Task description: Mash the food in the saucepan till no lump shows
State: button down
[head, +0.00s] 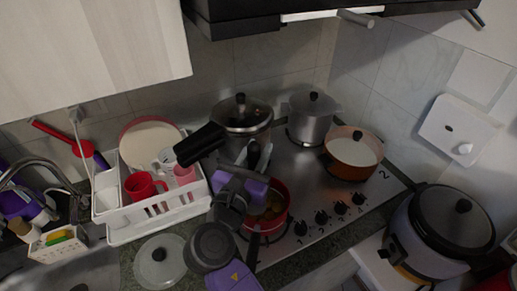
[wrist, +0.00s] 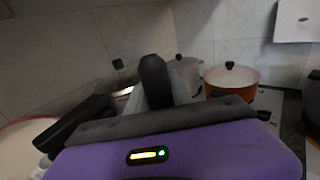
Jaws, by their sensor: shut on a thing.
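The red saucepan (head: 284,214) sits at the front left of the hob, with its dark handle (head: 254,250) pointing to the front. Brownish-yellow food (head: 270,208) shows in it, with uneven pieces. My gripper (head: 252,166) is over the back left of the saucepan, shut on a tool with a black upright handle (head: 253,152). That handle also stands between my grey fingers in the wrist view (wrist: 153,78). The tool's lower end is hidden behind my purple gripper body, so I cannot tell whether it touches the food.
A pressure cooker (head: 240,116) with a long black handle (head: 200,145) stands close behind my gripper. A grey pot (head: 311,122) and an orange pot (head: 350,160) stand further right. A white dish rack (head: 130,231) is at left. The hob's front right is clear.

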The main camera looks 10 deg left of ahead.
jog(key=shift+f+p, duration=0.4)
jog(key=shift+p, duration=0.1)
jog(key=shift+r, duration=0.8)
dwell(0.4)
notch_tip(320, 180, up, 8)
dwell(0.7)
jog(key=shift+r, duration=0.1)
jog(key=shift+r, duration=2.4)
